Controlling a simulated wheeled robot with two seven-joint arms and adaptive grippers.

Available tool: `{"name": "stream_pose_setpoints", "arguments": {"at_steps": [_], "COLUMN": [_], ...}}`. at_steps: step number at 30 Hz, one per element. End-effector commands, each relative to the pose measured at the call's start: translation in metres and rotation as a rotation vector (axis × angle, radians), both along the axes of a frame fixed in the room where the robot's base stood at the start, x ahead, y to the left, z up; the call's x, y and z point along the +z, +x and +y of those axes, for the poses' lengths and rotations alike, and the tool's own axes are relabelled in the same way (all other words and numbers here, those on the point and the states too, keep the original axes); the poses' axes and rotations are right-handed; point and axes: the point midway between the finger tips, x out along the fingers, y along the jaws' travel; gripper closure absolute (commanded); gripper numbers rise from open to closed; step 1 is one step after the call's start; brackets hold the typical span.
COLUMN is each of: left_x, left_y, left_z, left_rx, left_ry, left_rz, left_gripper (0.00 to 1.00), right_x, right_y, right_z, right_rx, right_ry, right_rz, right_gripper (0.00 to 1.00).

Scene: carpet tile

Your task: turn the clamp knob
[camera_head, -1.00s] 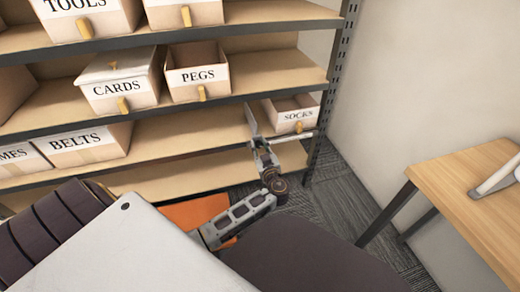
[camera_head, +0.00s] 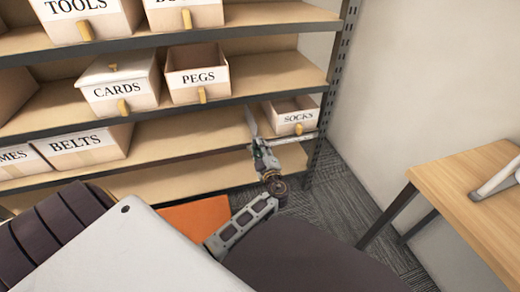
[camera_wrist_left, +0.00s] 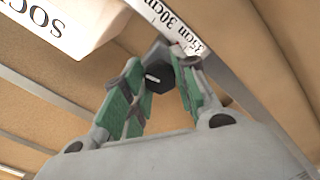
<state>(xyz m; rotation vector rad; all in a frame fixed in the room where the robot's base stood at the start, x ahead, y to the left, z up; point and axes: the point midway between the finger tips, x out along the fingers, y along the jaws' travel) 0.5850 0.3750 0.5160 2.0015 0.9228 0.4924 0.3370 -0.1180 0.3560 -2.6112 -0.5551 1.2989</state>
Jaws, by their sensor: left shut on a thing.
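The clamp knob (camera_wrist_left: 158,79) is dark and faceted, and it sits between the green-padded fingers of my left gripper (camera_wrist_left: 163,72) in the left wrist view. The gripper is shut on it. A pale bar with printed centimetre marks (camera_wrist_left: 176,26) runs just beyond the knob. In the head view my left gripper (camera_head: 261,152) is at the front of the lower shelf, below the SOCKS bin, beside a thin pale bar (camera_head: 293,139). The knob cannot be made out there. My right gripper is not in view.
The SOCKS bin (camera_head: 291,116) stands close above the gripper. The PEGS bin (camera_head: 197,74), CARDS bin (camera_head: 121,80) and BELTS bin (camera_head: 84,146) stand on the shelves. A shelf post (camera_head: 337,75) is to the right. A wooden table (camera_head: 465,190) is further right, with carpet between.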

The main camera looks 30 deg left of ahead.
Motion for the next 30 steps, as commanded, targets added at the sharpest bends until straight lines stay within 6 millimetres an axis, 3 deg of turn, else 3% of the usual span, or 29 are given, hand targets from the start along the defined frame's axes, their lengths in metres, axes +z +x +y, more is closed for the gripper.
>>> {"name": "stream_pose_setpoints", "arguments": {"at_steps": [24, 25, 30], "left_x": [0.0, 0.0, -0.0001], "left_y": [-0.0001, -0.0001, -0.0001], "left_z": [0.0004, 0.0004, 0.0003], "left_rx": [0.001, 0.001, 0.0], "left_ry": [-0.088, -0.088, -0.088], "left_rz": [-0.104, -0.104, -0.103], "left_gripper": [0.96, 0.68, 0.49], "right_x": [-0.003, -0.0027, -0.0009], "right_y": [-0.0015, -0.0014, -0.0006], "right_z": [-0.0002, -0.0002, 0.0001], "right_rx": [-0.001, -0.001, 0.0], "right_ry": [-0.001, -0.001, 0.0], "right_rz": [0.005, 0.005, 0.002], "right_gripper": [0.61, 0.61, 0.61]}}
